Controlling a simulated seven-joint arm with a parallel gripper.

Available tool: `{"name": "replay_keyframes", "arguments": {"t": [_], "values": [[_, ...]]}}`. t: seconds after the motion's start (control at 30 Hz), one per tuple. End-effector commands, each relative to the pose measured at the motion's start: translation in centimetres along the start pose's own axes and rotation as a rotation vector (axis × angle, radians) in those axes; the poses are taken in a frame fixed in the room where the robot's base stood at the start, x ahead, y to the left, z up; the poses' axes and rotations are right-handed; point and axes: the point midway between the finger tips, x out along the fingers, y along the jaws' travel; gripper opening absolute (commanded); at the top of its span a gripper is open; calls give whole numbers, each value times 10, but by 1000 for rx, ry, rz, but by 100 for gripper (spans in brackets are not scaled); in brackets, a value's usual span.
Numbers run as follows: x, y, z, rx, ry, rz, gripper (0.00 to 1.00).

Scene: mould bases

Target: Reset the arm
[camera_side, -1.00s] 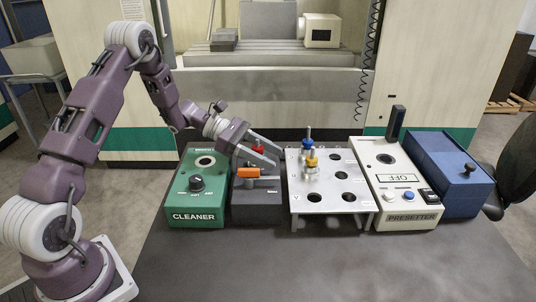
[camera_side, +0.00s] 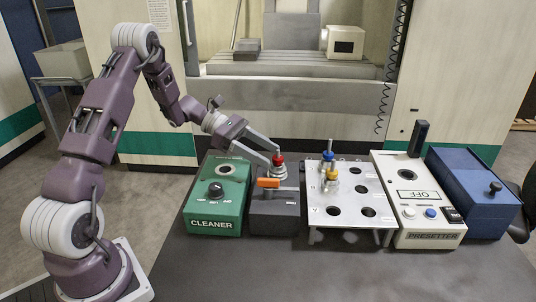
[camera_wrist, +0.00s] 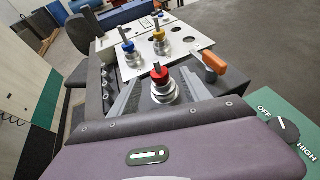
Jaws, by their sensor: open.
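My gripper (camera_side: 266,155) is open and close to the red-topped tool holder (camera_side: 280,163). In the wrist view the red-topped holder (camera_wrist: 160,76) shows between the two spread fingers, with no finger seen touching it. It stands upright in the dark grey fixture (camera_side: 274,216), which has an orange handle (camera_side: 268,183). My arm is bent and reaches in from the left. How far the fingertips are from the holder in depth is hard to tell.
Left of the fixture is the green cleaner (camera_side: 214,207). To the right, a silver rack (camera_side: 350,222) bears a blue-topped holder (camera_side: 327,157) and a yellow-topped holder (camera_side: 333,176). Beyond are the presetter (camera_side: 402,190) and a blue box (camera_side: 468,185). The front table is clear.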

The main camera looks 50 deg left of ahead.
Motion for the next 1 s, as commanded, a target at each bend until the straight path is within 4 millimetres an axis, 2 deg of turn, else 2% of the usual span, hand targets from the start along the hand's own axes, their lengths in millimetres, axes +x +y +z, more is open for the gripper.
{"name": "replay_keyframes", "arguments": {"t": [0.13, 0.23, 0.27, 0.3, 0.37, 0.4, 0.47, 0.5, 0.6, 0.7, 0.83, 1.0], "values": [[-2, -2, 4, 36, 23, -9, 56], [-20, -17, 18, 243, 169, -70, 56], [-20, -29, 29, 325, 216, -109, 56], [-13, -54, 52, 427, 254, -174, 56], [-8, -97, 82, 616, 333, -277, 56], [-7, -128, 98, 755, 390, -347, 56], [-11, -173, 114, 969, 477, -443, 56], [-16, -201, 120, 1113, 536, -502, 56], [-36, -260, 122, 1471, 682, -625, 56], [-58, -294, 114, 1777, 814, -700, 56], [-78, -313, 104, 2025, 935, -743, 56], [-85, -316, 100, 2113, 985, -755, 56]]}}
